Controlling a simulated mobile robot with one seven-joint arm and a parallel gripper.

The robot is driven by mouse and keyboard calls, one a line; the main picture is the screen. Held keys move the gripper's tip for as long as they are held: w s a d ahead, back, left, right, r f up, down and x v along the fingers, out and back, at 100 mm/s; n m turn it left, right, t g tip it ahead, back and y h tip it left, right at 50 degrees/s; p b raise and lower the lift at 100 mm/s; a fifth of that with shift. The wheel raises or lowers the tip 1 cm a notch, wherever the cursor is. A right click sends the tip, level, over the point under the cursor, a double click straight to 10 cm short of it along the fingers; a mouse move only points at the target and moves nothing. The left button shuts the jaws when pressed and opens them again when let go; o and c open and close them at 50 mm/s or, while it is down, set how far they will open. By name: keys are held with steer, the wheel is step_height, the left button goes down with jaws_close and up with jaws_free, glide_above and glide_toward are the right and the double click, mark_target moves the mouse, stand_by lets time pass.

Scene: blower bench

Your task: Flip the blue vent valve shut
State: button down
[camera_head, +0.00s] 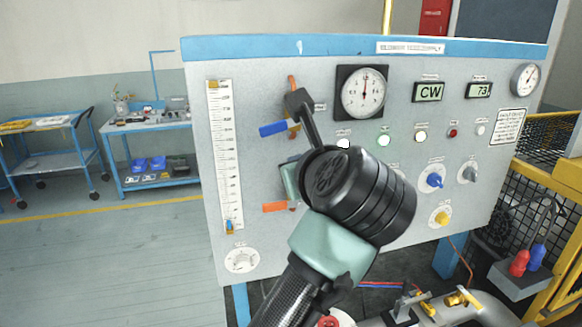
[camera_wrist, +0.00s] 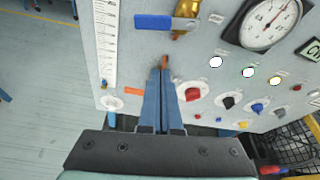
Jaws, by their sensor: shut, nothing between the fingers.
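The blue vent valve has a flat blue handle (camera_head: 273,129) on the panel's left part, and the handle lies level, pointing left. In the wrist view the blue handle (camera_wrist: 153,22) and its brass valve body (camera_wrist: 187,22) are at the top. My gripper (camera_wrist: 163,72) is shut and empty, its fingertips below the valve, in front of the copper pipe (camera_wrist: 166,60). The fingertips look apart from the handle. In the head view my wrist hides the fingers and part of the pipe below the valve.
An orange handle (camera_head: 275,207) sits lower on the same pipe line. A tall scale (camera_head: 225,160) stands left of it. A dial gauge (camera_head: 362,92), displays, lamps and knobs fill the panel's right. A yellow cage (camera_head: 560,190) stands at the right.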

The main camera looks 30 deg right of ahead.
steer(key=shift+b+v, duration=0.45)
steer(key=shift+v, duration=1.7)
